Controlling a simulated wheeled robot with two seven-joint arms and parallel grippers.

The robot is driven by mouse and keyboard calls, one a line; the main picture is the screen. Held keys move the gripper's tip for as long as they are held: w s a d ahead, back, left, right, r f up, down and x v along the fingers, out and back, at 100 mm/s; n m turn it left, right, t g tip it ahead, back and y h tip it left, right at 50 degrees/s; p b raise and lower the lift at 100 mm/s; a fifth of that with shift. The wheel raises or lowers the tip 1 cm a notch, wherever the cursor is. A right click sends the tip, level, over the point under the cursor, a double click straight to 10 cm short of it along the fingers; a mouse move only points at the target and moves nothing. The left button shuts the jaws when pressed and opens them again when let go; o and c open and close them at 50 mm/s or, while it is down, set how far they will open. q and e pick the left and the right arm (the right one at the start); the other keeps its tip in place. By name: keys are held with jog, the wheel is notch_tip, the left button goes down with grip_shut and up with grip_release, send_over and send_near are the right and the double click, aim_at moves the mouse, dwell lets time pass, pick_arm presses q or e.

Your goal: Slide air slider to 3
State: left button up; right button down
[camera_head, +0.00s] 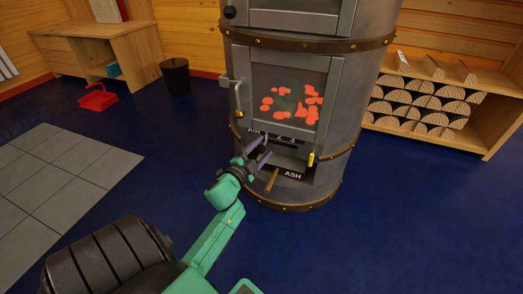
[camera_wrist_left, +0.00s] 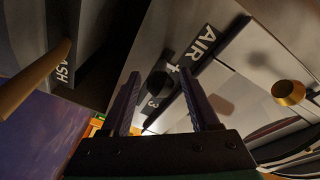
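The air slider's label plate (camera_head: 272,135) is on the grey stove's front, under the fire door. In the left wrist view the plate (camera_wrist_left: 203,45) reads AIR, with a 3 at its lower end. The slider's dark round knob (camera_wrist_left: 158,82) lies on the plate just above the 3 in that view; any number beneath it is hidden. My left gripper (camera_head: 260,149) is in front of the plate, and its fingers (camera_wrist_left: 160,74) are open and apart. The knob appears between them; I cannot tell whether they touch it. My right gripper is not in view.
An ash drawer with a wooden handle (camera_head: 272,180) is just below the gripper. A yellow-tipped lever (camera_head: 311,159) stands to its right. The fire door (camera_head: 288,97) glows above. A log shelf (camera_head: 480,118) is at right; the blue floor (camera_head: 420,220) in front is clear.

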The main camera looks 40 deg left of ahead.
pick_arm(q)
grip_shut()
dwell(1.2)
